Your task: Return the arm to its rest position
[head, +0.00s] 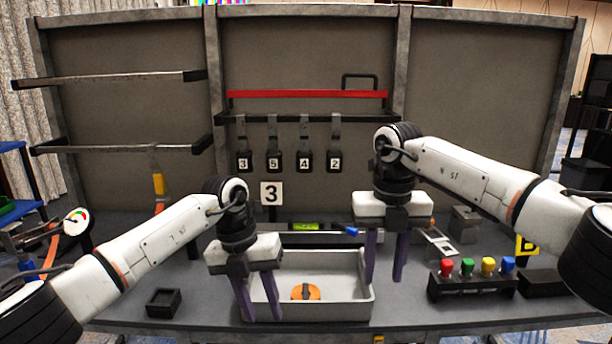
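My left arm (150,235) comes in from the left, and its gripper (262,316) points down over the left end of a light grey tray (345,270). Its two purple fingers stand apart with nothing seen between them. My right arm (470,180) comes in from the right. Its gripper (385,279) points down by the tray's right end, fingers apart and empty. Both arms reach forward over the bench. An orange round part (305,291) with a dark middle lies in the tray. Whether the fingertips touch the tray cannot be told.
Several numbered tags (274,161) hang from a rail below a red bar (307,94). A rack with coloured knobs (475,280) and a dark box (543,283) stand at the right. A small black box (164,302) sits at the left. A gauge (77,221) is near the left arm.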

